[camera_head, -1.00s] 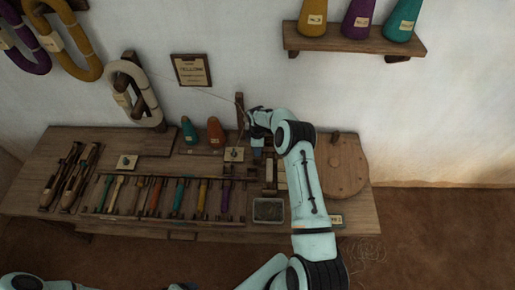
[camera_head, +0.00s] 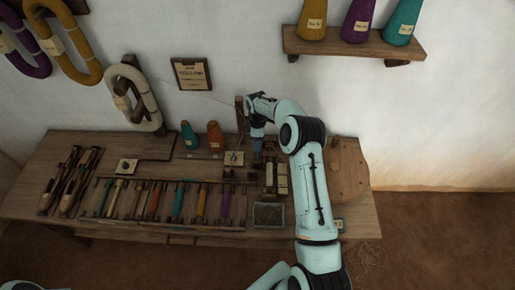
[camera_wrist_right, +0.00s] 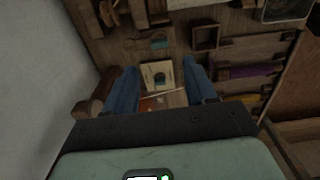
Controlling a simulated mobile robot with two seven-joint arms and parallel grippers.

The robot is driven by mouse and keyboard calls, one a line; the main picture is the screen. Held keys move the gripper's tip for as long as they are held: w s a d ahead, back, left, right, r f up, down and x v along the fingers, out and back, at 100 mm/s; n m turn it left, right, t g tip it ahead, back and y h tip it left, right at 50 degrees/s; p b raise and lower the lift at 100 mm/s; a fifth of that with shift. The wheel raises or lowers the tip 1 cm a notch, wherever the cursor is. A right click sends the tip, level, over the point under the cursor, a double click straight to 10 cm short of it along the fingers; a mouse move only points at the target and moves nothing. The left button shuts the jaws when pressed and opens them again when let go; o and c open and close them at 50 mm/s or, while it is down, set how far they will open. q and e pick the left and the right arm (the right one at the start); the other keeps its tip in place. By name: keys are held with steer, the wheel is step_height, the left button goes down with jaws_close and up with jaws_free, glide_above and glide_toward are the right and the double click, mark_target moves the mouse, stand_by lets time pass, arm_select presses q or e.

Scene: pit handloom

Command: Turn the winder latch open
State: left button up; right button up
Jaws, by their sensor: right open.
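My right gripper (camera_head: 257,148) is over the back of the bench, just right of a small upright wooden post (camera_head: 240,113). In the right wrist view its two blue fingers (camera_wrist_right: 158,76) are apart, with nothing held between them. A pale card (camera_wrist_right: 158,72) with a small dark piece on it lies below and between the fingers. A card with a dark fitting (camera_head: 234,158) also shows left of the gripper in the head view. I cannot make out for certain which part is the winder latch or how it is turned. My left gripper is out of view.
The bench (camera_head: 110,143) carries a rack of coloured bobbins, a teal cone (camera_head: 189,135), an orange cone (camera_head: 215,136) and a dark tray (camera_head: 268,214). A round wooden board (camera_head: 348,172) lies at the right, partly behind my arm. The wall stands close behind.

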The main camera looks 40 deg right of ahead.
step_height(320, 180, up, 4)
steer(key=shift+r, duration=0.25)
stand_by(0.5)
